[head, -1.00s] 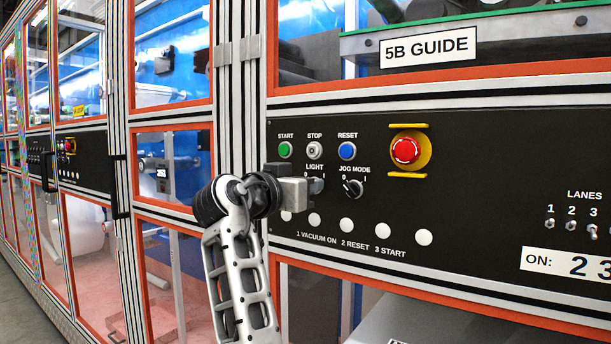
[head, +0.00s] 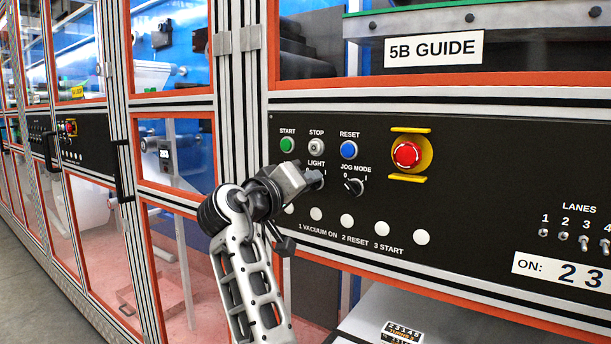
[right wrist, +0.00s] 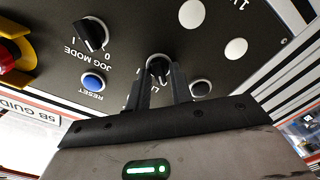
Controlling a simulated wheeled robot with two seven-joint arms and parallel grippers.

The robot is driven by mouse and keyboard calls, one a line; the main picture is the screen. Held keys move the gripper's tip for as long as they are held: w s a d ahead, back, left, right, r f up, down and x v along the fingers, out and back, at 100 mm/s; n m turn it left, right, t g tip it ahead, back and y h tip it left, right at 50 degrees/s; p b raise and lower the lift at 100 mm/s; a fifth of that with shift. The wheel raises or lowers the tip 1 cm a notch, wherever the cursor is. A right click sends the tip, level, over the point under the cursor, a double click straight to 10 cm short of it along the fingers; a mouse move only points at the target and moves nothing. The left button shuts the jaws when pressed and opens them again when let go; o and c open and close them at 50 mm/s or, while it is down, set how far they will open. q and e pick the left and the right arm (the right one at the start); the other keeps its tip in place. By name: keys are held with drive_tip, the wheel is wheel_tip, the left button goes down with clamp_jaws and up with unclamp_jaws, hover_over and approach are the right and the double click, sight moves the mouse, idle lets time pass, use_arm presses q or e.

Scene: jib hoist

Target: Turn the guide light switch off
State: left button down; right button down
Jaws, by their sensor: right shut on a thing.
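The light switch (right wrist: 157,66) is a black rotary knob under the word LIGHT on the black control panel (head: 470,190). In the right wrist view it sits between the two dark fingers of my right gripper (right wrist: 160,80), which is shut on it. In the head view my right gripper (head: 313,180) reaches the panel from the lower left, rolled at a slant. It hides most of the switch and part of its markings, so I cannot read the switch's position there. My left gripper is not in view.
Close around are the green START button (head: 287,145), the STOP button (head: 316,147), the blue RESET button (head: 348,149), the JOG MODE knob (head: 355,186) and the red emergency stop (head: 407,155). White round buttons (head: 347,221) line the panel below.

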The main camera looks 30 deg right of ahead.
drive_tip(key=shift+n, duration=0.3)
drive_tip(key=c, duration=1.3)
unclamp_jaws()
drive_tip(key=shift+o, duration=0.2)
